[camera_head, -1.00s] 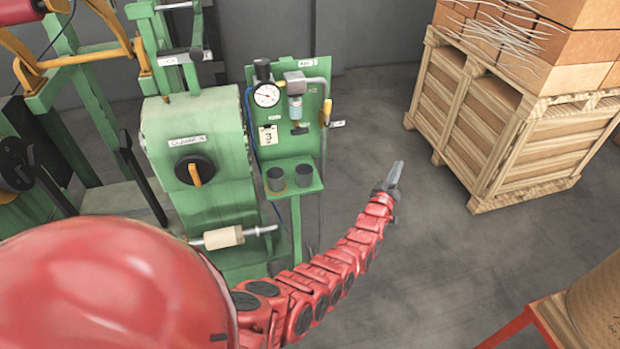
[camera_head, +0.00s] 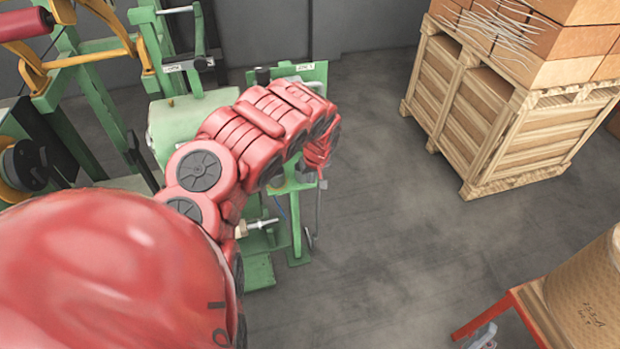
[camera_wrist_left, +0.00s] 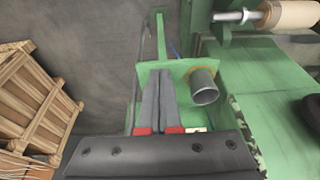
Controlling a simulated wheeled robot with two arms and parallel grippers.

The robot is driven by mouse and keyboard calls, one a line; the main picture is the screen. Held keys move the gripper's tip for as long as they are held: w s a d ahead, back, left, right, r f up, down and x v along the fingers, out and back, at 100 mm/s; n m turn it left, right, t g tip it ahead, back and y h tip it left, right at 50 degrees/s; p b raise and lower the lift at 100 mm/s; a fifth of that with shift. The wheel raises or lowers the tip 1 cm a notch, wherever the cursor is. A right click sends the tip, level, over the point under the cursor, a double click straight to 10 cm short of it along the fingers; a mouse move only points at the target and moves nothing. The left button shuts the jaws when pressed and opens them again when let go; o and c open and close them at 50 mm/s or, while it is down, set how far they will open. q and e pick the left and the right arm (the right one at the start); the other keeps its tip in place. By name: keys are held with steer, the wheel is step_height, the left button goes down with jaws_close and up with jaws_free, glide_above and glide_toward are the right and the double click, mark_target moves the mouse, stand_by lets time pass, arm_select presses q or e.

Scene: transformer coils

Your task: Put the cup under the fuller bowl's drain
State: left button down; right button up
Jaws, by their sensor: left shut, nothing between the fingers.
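A grey cup (camera_wrist_left: 204,88) shows in the left wrist view on a green shelf (camera_wrist_left: 178,68), right of my left gripper (camera_wrist_left: 160,82). My left gripper is shut and empty, its fingers over the shelf beside the cup and apart from it. Anything directly behind the fingers is hidden. In the head view my red left arm reaches over the green panel and covers most of it, the shelf and the gripper. A small grey part at the bottom right edge may be my right gripper; I cannot tell. No bowl or drain shows clearly.
A green machine (camera_head: 178,118) stands left of the panel, with a pale roller (camera_wrist_left: 292,14) on a shaft. A red stand (camera_head: 495,312) with a brown drum (camera_head: 590,295) is at lower right. The floor between is clear.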

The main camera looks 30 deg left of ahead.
arm_select(q)
steer(key=b, duration=0.8)
glide_toward(306, 185)
step_height(306, 185, down, 4)
steer(key=s+d, duration=0.2)
steer(key=w+a+f+p, duration=0.2)
steer(key=p, duration=0.1)
steer(key=shift+w+a, duration=0.3)
steer(key=shift+w, duration=0.05)
steer(key=shift+w+a+p, duration=0.15)
steer(key=shift+a+p, duration=0.2)
steer(key=shift+a, duration=0.1)
